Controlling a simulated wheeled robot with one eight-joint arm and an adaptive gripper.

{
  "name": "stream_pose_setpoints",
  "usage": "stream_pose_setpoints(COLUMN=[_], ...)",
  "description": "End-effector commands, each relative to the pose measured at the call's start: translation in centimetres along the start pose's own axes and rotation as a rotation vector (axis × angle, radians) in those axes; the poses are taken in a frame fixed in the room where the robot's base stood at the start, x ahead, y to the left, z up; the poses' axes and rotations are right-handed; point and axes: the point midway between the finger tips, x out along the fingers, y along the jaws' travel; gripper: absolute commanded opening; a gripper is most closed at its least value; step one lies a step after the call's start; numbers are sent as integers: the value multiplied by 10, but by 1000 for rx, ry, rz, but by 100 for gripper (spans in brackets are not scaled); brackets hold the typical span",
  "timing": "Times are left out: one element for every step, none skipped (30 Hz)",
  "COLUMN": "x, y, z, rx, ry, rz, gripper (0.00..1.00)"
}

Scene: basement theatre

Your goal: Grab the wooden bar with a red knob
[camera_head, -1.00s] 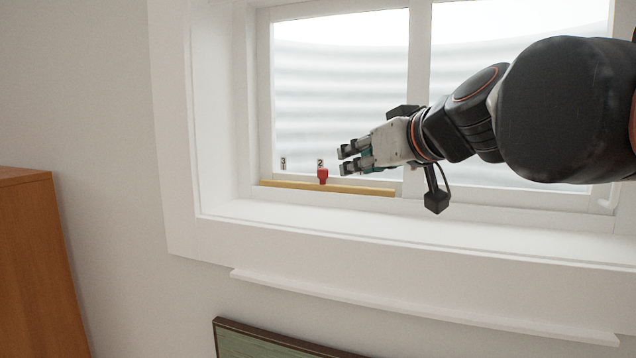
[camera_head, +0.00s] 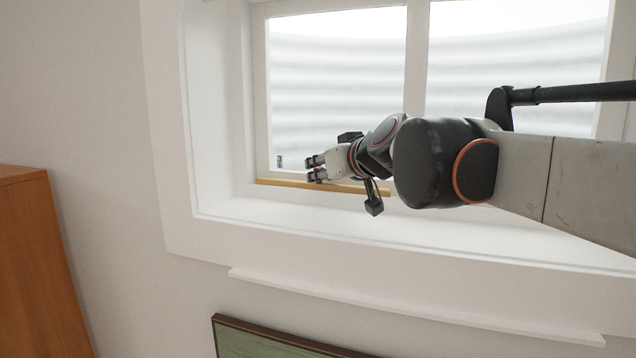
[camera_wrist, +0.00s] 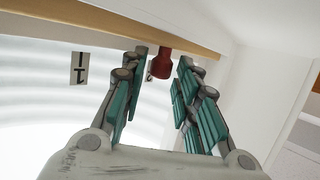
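The wooden bar (camera_head: 277,182) is a long pale-yellow strip along the bottom of the window, on the back of the sill. It also crosses the top of the wrist view (camera_wrist: 110,22). Its red knob (camera_wrist: 161,64) shows in the wrist view, between and just beyond the fingertips. In the head view my gripper hides the knob. My gripper (camera_head: 312,168) is at the bar's middle, coming from the right. In the wrist view its teal-padded fingers (camera_wrist: 160,82) are apart on both sides of the knob, with nothing held.
A small numbered tag (camera_head: 280,161) is on the window at left, and a tag shows in the wrist view (camera_wrist: 79,68). The white sill (camera_head: 300,221) is clear in front. A wooden cabinet (camera_head: 38,265) stands at left, and a framed board (camera_head: 270,342) hangs below.

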Motion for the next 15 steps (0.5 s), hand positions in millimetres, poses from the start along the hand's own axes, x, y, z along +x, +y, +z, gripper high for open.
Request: stream_pose_setpoints(x=[2,3,3,3,3,3,3,3,3,3,3,3,3,3,3], y=[0,0,0,0,0,0,0,0,0,0,0,0,0,0,0], z=[0,0,0,0,1,1,1,1,1,1,1,1,1,1,0], rx=[0,0,0,0,0,0,0,0,0,0,0,0,0,0,0], ry=[0,0,0,0,0,0,0,0,0,0,0,0,0,0,0], rz=[0,0,0,0,0,0,0,0,0,0,0,0,0,0,0], gripper=[29,29,29,29,29,29,29,29,20,13,6,0,0,0,0])
